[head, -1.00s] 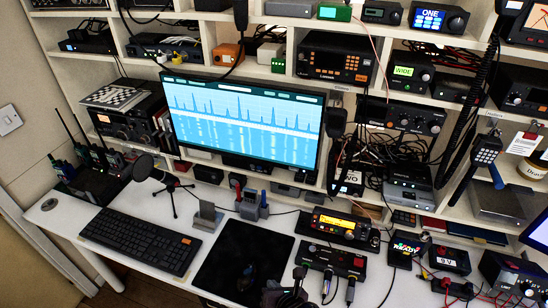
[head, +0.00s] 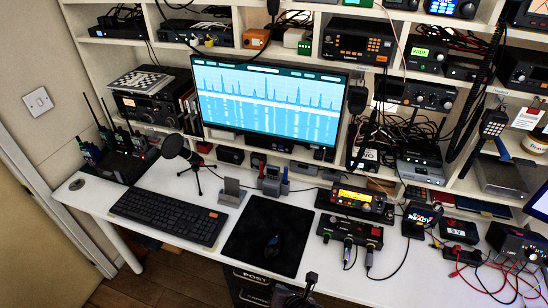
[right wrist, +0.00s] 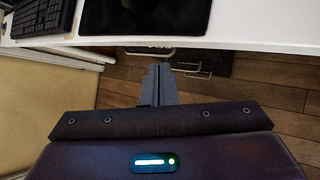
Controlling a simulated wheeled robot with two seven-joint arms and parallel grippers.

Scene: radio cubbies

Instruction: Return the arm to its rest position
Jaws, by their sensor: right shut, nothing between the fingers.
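My right gripper (head: 308,282) is at the bottom edge of the head view, in front of the desk's front edge. In the right wrist view its two dark fingers (right wrist: 158,72) are together and empty, with the wooden floor beyond them. The white desk (head: 150,262) edge runs above the fingers in that view, and they look apart from it. My left gripper is in neither current view.
A black mouse pad (head: 250,255) with a mouse (head: 272,246) and a keyboard (head: 170,216) lie near the desk's front. A radio with a yellow display (head: 355,196) and a black box (head: 350,232) with cables stand right. Drawers (head: 248,285) are below the desk.

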